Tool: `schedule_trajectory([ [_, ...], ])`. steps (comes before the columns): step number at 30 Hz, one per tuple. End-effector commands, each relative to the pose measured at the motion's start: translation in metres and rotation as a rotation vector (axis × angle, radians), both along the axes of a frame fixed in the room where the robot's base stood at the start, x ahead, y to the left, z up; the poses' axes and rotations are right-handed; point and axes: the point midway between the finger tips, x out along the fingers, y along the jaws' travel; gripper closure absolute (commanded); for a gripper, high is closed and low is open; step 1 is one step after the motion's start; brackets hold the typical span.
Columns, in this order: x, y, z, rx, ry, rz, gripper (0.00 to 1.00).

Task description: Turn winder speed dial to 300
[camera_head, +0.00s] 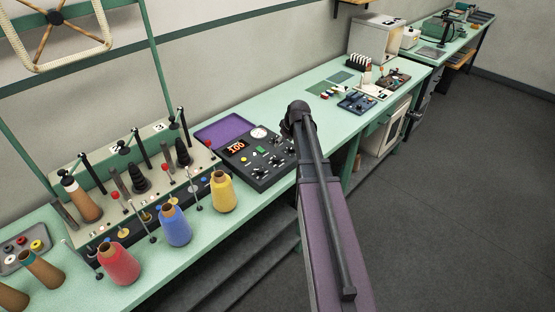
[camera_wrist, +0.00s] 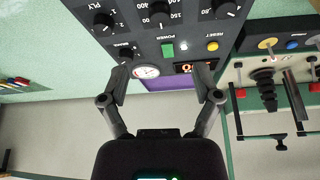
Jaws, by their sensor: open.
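The black control panel (camera_head: 255,158) lies on the green bench in the head view, with a lit red display (camera_head: 237,147), a white round gauge (camera_head: 259,133) and several dark dials. Which is the speed dial, I cannot tell. My gripper (camera_wrist: 162,82) is open and empty, its fingers spread over the panel's gauge and display edge.
The winder (camera_head: 140,205) with upright spindles stands left of the panel. Yellow (camera_head: 222,192), blue (camera_head: 174,226) and red (camera_head: 118,264) yarn cones stand in front of it. A purple sheet (camera_head: 222,130) lies behind the panel. Small blue equipment (camera_head: 357,103) sits farther right.

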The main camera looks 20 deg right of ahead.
Motion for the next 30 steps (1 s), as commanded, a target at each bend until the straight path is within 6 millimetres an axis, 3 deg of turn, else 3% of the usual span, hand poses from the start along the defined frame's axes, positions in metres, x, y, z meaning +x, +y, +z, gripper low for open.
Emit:
schedule_trajectory([
  [30, 0.032, 0.005, -0.082, -0.001, 0.0, -0.001, 0.19],
])
